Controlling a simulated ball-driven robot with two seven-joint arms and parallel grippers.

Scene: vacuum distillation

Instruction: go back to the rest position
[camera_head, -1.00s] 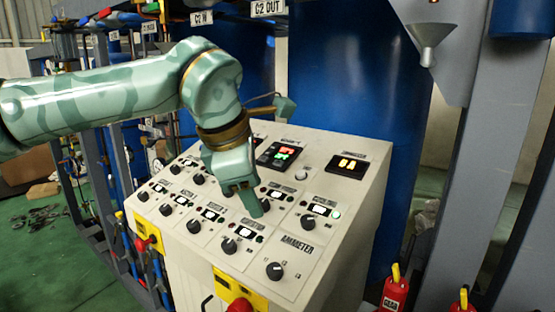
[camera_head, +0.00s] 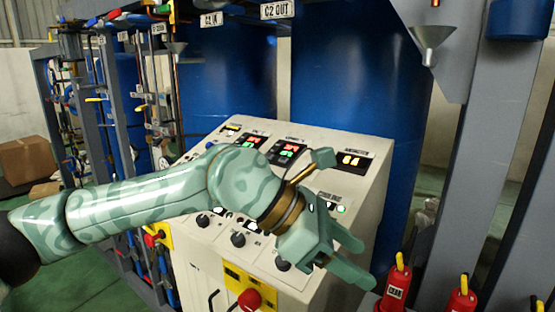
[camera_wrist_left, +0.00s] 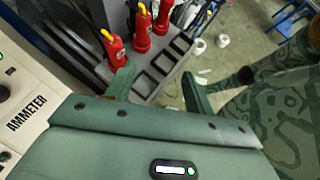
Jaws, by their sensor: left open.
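My left gripper (camera_head: 352,262) is in front of the right part of the white control panel (camera_head: 345,200) in the head view. Its two fingers are spread apart with nothing between them. The ammeter label and part of a black knob show at the left edge of the wrist view. My right gripper is not in view.
Red containers with yellow tops (camera_head: 396,285) stand right of the panel; they show in the wrist view (camera_wrist_left: 113,46) too. Blue tanks (camera_head: 350,80) stand behind the panel. A red emergency knob (camera_head: 249,299) is on its front. Grey posts (camera_head: 490,150) rise at the right.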

